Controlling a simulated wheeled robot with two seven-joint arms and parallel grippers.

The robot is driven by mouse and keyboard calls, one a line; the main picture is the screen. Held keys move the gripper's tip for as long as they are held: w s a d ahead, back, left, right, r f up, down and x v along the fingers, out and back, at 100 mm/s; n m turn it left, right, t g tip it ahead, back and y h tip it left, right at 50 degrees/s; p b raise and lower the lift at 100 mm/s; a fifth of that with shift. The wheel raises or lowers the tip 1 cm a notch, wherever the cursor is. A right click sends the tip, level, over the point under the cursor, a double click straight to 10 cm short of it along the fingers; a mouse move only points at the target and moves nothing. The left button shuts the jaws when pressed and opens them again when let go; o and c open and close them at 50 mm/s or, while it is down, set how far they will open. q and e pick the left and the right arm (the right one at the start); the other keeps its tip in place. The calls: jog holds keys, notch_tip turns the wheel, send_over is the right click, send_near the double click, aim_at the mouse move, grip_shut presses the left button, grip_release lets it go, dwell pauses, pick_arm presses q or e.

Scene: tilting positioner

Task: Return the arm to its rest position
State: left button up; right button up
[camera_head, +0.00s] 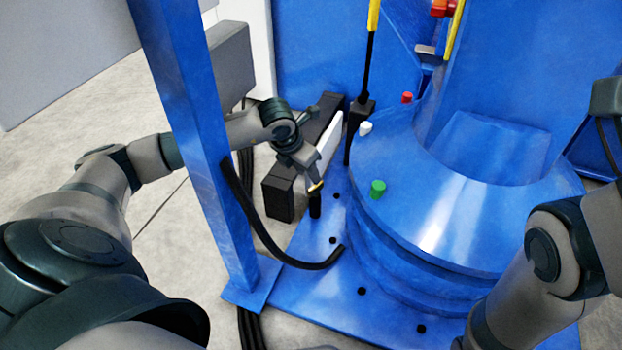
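My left arm comes in from the left and passes behind a blue post. My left gripper (316,186) hangs beyond the post, over the blue base plate, close to a short black peg (315,205). The fingertips are small here, and I cannot tell whether they are open or shut. My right arm (550,250) shows at the right edge, in front of the round blue positioner base (440,215). Its gripper is out of view.
The blue post (190,120) stands between my left shoulder and gripper. A black cable (265,235) curves from it. Green (378,188), white (366,128) and red (407,97) buttons sit on the positioner. A black box (279,195) stands left of the gripper. Grey floor is open at left.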

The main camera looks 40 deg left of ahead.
pick_arm(q)
jog(key=shift+s+r, duration=0.1)
jog(key=shift+r, duration=0.25)
jog(key=shift+a+r, duration=0.15)
dwell(0.4)
